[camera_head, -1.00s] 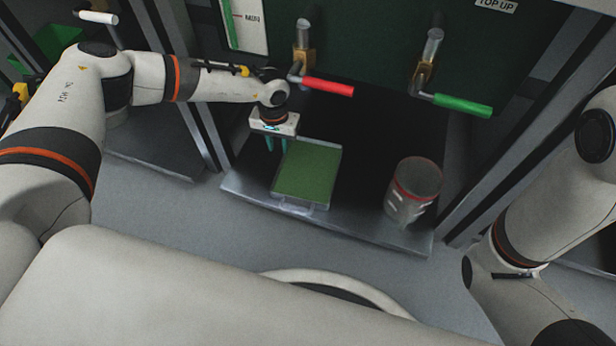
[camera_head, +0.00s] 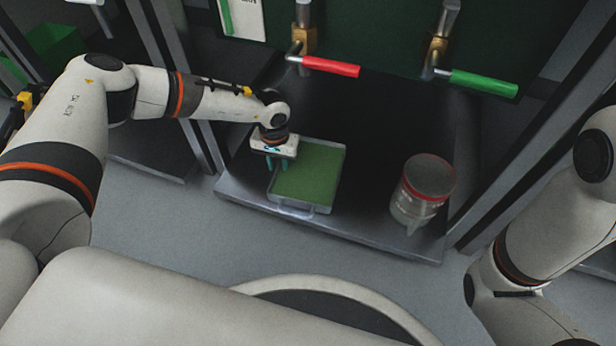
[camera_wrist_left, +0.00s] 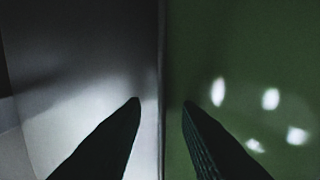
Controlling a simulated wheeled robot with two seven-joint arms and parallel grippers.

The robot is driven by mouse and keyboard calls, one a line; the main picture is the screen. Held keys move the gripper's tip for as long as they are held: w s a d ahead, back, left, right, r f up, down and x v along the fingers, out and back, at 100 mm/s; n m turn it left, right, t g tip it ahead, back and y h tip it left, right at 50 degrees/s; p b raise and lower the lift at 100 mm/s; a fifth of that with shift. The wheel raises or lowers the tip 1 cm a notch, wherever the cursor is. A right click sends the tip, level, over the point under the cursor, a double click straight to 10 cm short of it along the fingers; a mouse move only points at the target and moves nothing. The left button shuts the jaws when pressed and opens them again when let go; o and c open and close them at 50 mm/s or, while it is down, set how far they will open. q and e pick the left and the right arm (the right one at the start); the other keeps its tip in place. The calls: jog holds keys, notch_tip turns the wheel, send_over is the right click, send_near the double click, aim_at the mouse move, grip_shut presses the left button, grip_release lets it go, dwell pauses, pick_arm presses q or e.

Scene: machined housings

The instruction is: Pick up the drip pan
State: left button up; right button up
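My left gripper (camera_head: 278,163) is at the pan's left wall. In the left wrist view its two dark fingers (camera_wrist_left: 162,102) are apart, one on each side of the thin pan wall (camera_wrist_left: 162,60), with gaps between the fingers and the wall. Green liquid fills the right side of that view. My right arm shows at the right of the head view, but its gripper is out of frame.
A clear jar with a red band (camera_head: 424,190) stands on the shelf (camera_head: 370,228) right of the pan. A red-handled valve (camera_head: 331,66) and a green-handled valve (camera_head: 484,83) hang above. Metal posts flank the shelf.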

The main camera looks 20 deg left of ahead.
pick_arm(q)
grip_shut()
dwell(1.1)
